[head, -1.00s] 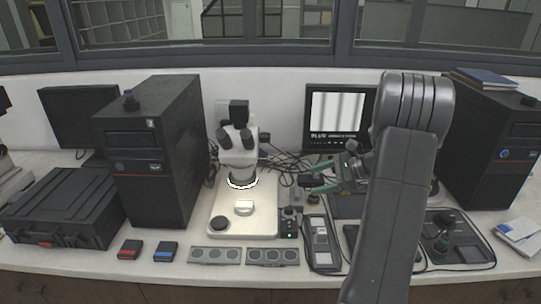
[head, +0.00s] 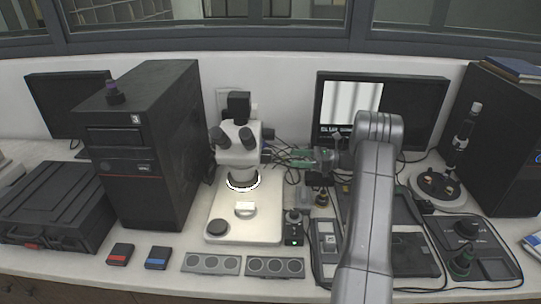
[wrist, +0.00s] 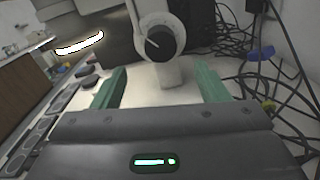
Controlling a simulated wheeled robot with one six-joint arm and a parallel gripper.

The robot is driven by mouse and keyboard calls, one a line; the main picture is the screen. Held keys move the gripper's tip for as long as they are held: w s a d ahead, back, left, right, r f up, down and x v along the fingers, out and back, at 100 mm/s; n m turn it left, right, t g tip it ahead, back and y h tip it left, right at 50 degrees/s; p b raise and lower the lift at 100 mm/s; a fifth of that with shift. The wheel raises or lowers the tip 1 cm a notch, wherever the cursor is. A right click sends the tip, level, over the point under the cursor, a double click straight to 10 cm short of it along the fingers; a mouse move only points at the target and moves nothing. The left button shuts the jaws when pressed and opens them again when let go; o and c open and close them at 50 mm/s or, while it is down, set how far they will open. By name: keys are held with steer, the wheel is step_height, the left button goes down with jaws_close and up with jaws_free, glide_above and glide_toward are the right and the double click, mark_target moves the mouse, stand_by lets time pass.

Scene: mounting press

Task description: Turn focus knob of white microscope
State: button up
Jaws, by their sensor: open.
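The white microscope (head: 240,150) stands upright on its pale base (head: 232,228), left of centre on the bench, with its ring light lit. Its focus knob (wrist: 159,42), a dark round knob with a white mark and light rim, shows at the top middle of the wrist view. My gripper (head: 282,158) has green fingers and is to the right of the microscope at about head height, pointing left. In the wrist view my gripper (wrist: 160,90) is open and empty, with the knob ahead, between and beyond its fingertips. A gap seems to remain between fingers and knob.
A black computer tower (head: 150,150) stands left of the microscope and a monitor (head: 420,110) behind my arm. Loose cables (wrist: 285,60) lie on the right in the wrist view. A small control box (head: 293,232) and several sample trays (head: 212,264) sit near the base.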

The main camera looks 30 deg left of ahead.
mark_target(270, 158)
steer(key=p+x, duration=0.2)
steer(key=x, duration=0.8)
steer(key=shift+p, duration=0.3)
steer(key=c, duration=1)
steer(key=shift+f+b, duration=0.15)
steer(key=shift+b, duration=0.25)
